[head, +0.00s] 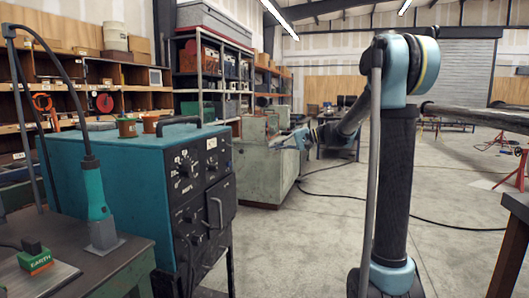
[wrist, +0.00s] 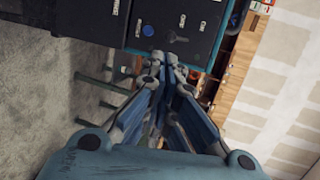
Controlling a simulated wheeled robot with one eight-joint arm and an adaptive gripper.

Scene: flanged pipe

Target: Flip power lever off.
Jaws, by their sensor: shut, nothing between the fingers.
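I cannot tell surely which part is the power lever. My gripper (head: 281,144) is out to the right of the panel, with a visible gap from it. In the wrist view my gripper (wrist: 166,62) is shut and empty, fingers pointing at a black panel (wrist: 175,22) with a blue round knob (wrist: 148,31). The fingertips overlap the panel's lower edge, and contact cannot be told there.
A green bench (head: 125,260) with a teal-handled tool (head: 96,195) and a green EARTH block (head: 35,258) is at the left front. A pale green machine (head: 262,165) stands behind my gripper. Shelves line the back.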

